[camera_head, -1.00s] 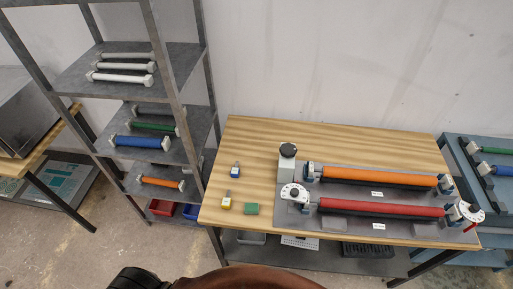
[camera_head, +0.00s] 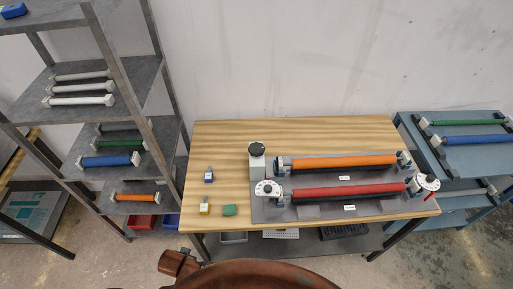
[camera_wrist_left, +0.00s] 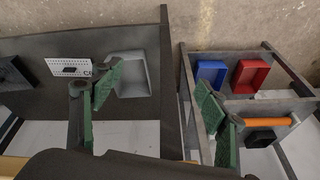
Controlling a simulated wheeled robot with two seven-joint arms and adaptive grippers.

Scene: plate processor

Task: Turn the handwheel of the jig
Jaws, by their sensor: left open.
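The jig (camera_head: 300,208) is a grey plate on the wooden table, bearing an orange roller (camera_head: 343,161) behind a red roller (camera_head: 348,192). A white handwheel with a red handle (camera_head: 428,184) sits at the right end of the red roller. A white marked disc (camera_head: 267,188) sits at its left end. A black knob (camera_head: 257,148) tops a pale block at the back left. My left gripper (camera_wrist_left: 159,76) shows in the left wrist view, its green-padded fingers wide apart and empty, away from the jig. My right gripper is not in view.
A grey shelf rack (camera_head: 140,95) stands left, and a blue-grey stand (camera_head: 420,150) right. The wrist view shows a red bin (camera_wrist_left: 250,76), a blue bin (camera_wrist_left: 211,73) and a grey tray (camera_wrist_left: 127,75).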

